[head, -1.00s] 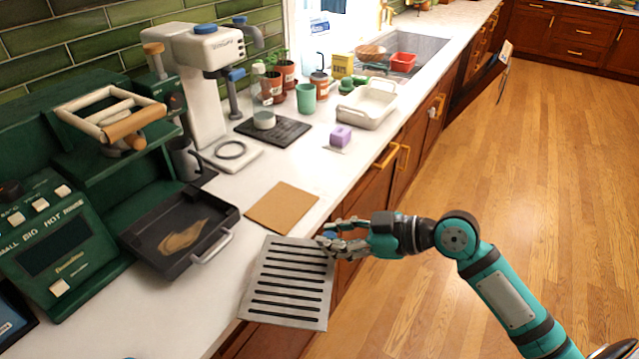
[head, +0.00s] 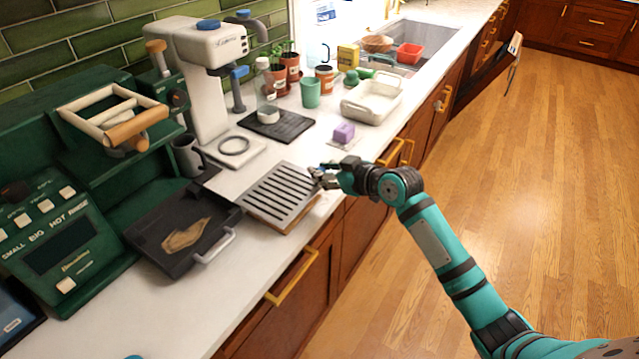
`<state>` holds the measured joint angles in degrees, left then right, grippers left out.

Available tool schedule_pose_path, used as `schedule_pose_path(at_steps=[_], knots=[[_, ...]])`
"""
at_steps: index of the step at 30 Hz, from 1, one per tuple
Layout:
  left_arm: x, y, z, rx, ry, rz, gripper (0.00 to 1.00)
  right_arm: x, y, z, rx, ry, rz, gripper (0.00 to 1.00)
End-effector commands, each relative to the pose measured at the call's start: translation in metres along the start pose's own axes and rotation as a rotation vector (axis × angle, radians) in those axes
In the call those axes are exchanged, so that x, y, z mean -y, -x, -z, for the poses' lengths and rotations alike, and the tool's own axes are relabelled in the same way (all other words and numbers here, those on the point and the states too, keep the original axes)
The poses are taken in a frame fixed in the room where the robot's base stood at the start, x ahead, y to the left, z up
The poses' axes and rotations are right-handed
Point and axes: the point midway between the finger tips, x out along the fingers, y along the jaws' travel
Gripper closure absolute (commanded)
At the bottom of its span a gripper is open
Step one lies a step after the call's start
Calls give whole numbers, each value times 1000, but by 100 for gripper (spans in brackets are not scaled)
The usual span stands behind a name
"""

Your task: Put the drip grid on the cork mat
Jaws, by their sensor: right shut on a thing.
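The drip grid (head: 279,192) is a grey metal plate with dark slots. My right gripper (head: 318,177) is shut on its right edge. The cork mat (head: 285,228) lies on the white counter under the grid, and only a brown strip of it shows along the grid's near edge. The grid covers most of the mat. I cannot tell whether the grid touches the mat or hovers just above it. My left gripper is not in view.
A black drip tray (head: 150,226) with a brown stain stands left of the grid. A white coffee machine (head: 205,80) and a dark mat (head: 292,127) are behind. A purple block (head: 343,133) sits farther right. The counter in front is clear.

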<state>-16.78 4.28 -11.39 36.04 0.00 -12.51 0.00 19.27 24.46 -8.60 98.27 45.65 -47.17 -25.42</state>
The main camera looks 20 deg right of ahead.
Motion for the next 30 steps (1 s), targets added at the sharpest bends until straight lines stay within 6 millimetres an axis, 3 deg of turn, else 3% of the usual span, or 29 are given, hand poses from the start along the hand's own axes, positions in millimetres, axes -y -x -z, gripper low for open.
schedule_pose_path(at_steps=[9,20,21,26,30], knots=[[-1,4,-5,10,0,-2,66,4,-14,-34,-1,-2,-1,100],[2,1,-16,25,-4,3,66,5,-16,-39,-1,1,-1,100],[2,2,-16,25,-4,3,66,5,-16,-39,0,1,-1,73],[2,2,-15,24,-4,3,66,5,-15,-38,0,1,-1,53],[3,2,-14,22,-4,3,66,5,-15,-38,0,1,-1,53]])
